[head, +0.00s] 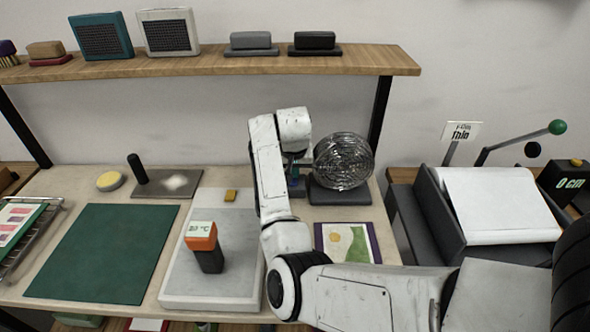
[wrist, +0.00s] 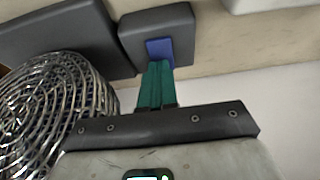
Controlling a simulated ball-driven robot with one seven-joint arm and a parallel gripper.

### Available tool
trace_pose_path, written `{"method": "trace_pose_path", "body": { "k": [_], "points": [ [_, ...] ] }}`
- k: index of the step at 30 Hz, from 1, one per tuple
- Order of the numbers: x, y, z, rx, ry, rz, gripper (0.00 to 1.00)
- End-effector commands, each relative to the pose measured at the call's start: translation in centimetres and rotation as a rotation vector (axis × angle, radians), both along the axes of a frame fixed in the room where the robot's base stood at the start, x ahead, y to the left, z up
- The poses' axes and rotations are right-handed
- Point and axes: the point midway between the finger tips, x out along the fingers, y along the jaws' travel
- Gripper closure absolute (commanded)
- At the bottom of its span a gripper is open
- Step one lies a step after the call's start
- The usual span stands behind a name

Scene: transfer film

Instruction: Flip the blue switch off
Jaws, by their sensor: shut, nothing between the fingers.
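The blue switch (wrist: 159,49) shows in the wrist view as a small blue rocker on a dark grey box (wrist: 172,22). My gripper (wrist: 157,70) has teal fingers, shut together with nothing between them. Their tips lie at the near edge of the switch in the wrist view and overlap it slightly; I cannot tell whether they touch it. In the head view my arm reaches over the table and the wrist hides most of the switch area, beside the wire-caged fan (head: 344,161). Which way the rocker is tilted is unclear.
The fan's cage is close to my fingers in the wrist view (wrist: 55,110). A wooden shelf (head: 215,66) spans behind.

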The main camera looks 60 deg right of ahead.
Motion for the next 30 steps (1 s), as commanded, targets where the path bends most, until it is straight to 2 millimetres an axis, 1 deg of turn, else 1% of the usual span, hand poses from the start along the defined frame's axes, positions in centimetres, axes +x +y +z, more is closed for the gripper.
{"method": "trace_pose_path", "body": {
  "k": [9,20,23,26,30],
  "points": [
    [-0.9,1.2,-0.2,0.007,0.009,0.000,1.00],
    [-0.8,1.2,0.0,0.004,0.005,-0.001,1.00],
    [-0.8,1.1,0.7,0.004,0.005,-0.001,1.00],
    [-0.7,1.1,1.7,0.004,0.005,0.000,1.00],
    [-0.5,1.0,3.7,0.005,0.005,0.000,1.00]
  ]
}}
